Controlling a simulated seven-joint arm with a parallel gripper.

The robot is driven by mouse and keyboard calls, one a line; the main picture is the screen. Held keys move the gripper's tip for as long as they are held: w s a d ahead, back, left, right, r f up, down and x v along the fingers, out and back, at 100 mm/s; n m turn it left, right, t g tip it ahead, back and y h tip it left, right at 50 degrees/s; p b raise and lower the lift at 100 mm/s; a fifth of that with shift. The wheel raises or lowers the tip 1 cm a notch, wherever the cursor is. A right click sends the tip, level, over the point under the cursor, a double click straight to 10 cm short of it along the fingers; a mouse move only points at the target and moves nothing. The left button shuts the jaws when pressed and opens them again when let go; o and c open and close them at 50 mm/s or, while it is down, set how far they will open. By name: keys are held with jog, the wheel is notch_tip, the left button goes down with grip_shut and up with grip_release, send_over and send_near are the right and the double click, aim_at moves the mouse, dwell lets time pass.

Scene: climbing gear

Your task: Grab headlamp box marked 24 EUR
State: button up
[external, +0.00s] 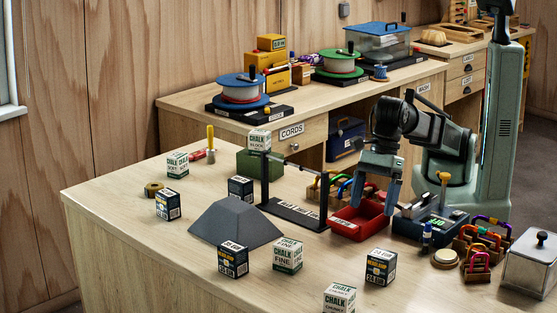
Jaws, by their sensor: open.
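Several dark navy boxes with yellow and white print, which look like headlamp boxes, stand on the near table. One box (381,267) is at the front right, one (233,260) at the front centre, one (168,204) at the left, and one (240,189) behind the grey wedge. Price print shows on some faces, but it is too small to tell surely which reads 24 EUR. My gripper (374,203) points down, open and empty, above the red tray, behind and apart from the front right box.
A grey wedge (236,223) sits mid-table. White chalk boxes stand around, including one (287,255) between the front headlamp boxes. The red tray (350,226), a blue bin (428,225), carabiner racks (480,251) and a metal canister (531,262) crowd the right.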

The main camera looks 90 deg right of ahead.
jog(key=n, duration=0.2)
send_near(383, 254)
jog(key=shift+x, duration=5.25)
jog(key=shift+c, duration=0.4)
jog(key=c, duration=1)
jog(key=shift+r, duration=0.15)
jog(key=shift+c, duration=0.2)
